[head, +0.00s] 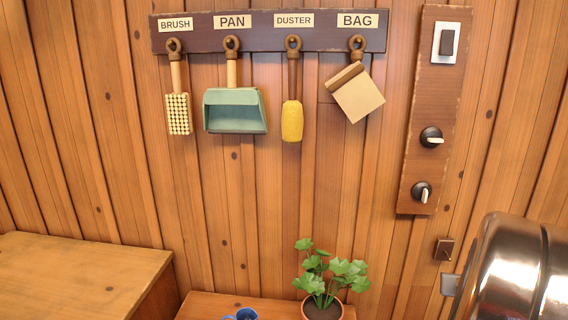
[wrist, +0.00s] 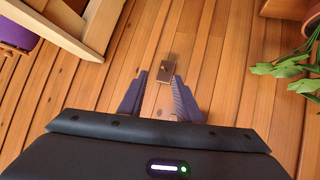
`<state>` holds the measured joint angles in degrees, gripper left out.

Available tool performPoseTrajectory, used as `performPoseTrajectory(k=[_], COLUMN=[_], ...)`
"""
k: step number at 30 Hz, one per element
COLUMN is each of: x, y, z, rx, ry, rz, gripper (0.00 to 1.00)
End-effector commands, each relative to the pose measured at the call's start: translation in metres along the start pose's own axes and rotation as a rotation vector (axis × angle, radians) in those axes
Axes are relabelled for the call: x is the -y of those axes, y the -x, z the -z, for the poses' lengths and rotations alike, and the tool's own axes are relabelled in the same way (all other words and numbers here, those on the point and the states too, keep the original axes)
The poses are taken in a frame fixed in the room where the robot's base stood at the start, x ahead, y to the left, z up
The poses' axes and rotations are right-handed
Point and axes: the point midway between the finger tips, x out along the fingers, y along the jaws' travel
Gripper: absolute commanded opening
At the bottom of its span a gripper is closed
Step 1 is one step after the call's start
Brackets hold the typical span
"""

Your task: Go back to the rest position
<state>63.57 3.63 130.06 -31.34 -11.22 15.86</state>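My gripper (wrist: 160,85) shows in the wrist view with its two dark ridged fingers apart and nothing between them. My gripper does not show in the head view.
A labelled rack (head: 255,44) on the plank wall holds a brush (head: 178,112), pan (head: 235,111), duster (head: 292,120) and bag (head: 358,93). A switch board (head: 424,172) hangs right. Below are a potted plant (head: 331,275), a wooden box (head: 75,275) and a shiny metal object (head: 510,270).

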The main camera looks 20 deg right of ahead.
Motion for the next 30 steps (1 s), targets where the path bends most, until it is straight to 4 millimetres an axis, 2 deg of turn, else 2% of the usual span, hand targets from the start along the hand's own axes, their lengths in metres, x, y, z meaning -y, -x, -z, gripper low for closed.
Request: performPoseTrajectory(k=[5,11,21,30], x=[0.033,0.083,0.171,0.230], y=[0.030,0.077,0.175,0.260], z=[-0.023,-0.049,-0.090,-0.120], rx=[0.144,0.298,0.485,0.556], ry=[0.029,0.076,0.190,0.306], rz=[-0.003,0.041,0.194,0.359], gripper=[0.31,0.31,0.31,0.31])
